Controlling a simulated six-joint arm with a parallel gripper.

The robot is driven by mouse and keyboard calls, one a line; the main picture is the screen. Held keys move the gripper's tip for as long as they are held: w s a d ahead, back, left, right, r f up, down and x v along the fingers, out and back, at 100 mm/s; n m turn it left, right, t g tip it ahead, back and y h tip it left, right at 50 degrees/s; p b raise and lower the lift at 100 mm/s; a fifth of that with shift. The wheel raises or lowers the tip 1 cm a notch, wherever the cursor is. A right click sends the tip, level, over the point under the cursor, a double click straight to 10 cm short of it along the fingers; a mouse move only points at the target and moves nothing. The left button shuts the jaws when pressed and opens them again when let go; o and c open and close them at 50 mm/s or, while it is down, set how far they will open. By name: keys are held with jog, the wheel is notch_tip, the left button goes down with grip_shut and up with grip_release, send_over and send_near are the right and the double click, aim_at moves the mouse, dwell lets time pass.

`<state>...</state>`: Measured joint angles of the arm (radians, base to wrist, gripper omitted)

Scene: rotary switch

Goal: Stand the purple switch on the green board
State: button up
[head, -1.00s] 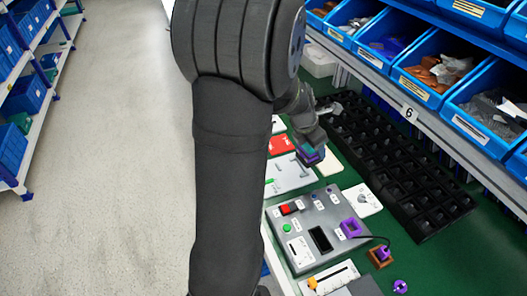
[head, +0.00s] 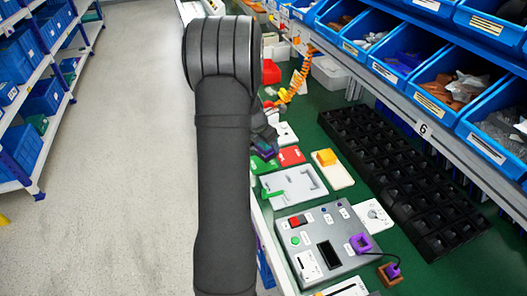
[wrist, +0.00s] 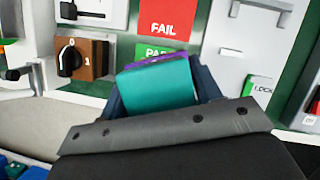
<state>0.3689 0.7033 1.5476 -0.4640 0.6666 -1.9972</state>
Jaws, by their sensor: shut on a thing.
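The purple switch (wrist: 150,62) shows as a purple edge behind a teal block face in the wrist view. My gripper (wrist: 160,88) is shut on it, with a dark finger on each side. In the head view the switch (head: 264,147) is held low at my gripper (head: 266,141), partly behind my arm. The green board (head: 262,163) lies just below it in the picture, left of the red board (head: 291,156). In the wrist view the green board (wrist: 152,48) is partly hidden behind the held switch. I cannot tell whether they touch.
The wrist view shows a brown rotary switch (wrist: 100,62) with a black knob at left. A white tray with a green part (head: 295,186) and a grey control panel (head: 318,243) lie nearer. A black compartment tray (head: 400,180) stands to the right, below blue bins.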

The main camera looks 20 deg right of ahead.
jog(key=shift+w+a+f, duration=0.55)
jog(key=shift+w+f, duration=0.15)
jog(key=shift+w, duration=0.1)
jog(key=shift+f, duration=1.85)
jog(key=shift+f, duration=0.2)
jog(key=o, duration=1.1)
jog(key=shift+r, duration=0.1)
jog(key=v, duration=1.2)
jog(key=shift+s, duration=0.1)
